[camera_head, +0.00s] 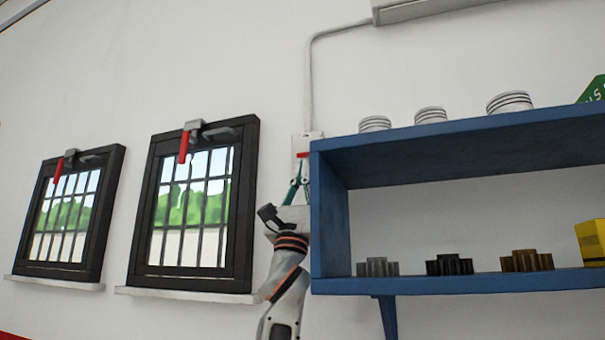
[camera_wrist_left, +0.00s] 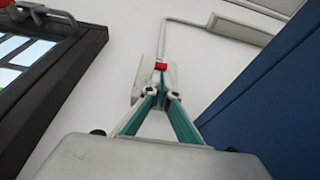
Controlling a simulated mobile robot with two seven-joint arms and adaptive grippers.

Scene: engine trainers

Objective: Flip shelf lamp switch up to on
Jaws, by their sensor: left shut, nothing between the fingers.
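The shelf lamp switch is a pale wall box (camera_head: 312,139) with a small red lever (camera_head: 302,155), just left of the blue shelf. In the left wrist view the red lever (camera_wrist_left: 160,66) shows directly beyond my fingertips, in front of the box (camera_wrist_left: 139,86). My left gripper (camera_head: 301,166) is raised from below, its green fingers closed to a point just under the lever. It is shut and empty (camera_wrist_left: 160,86). I cannot tell whether the tips touch the lever or which way it is set. My right gripper is not in view.
The blue shelf (camera_head: 330,225) stands close on the right of my left gripper, with gears and ringed white parts on it. A barred window (camera_head: 190,205) with a red-handled latch is at left. A conduit (camera_head: 309,80) runs up from the switch to a ceiling-side fixture (camera_head: 425,8).

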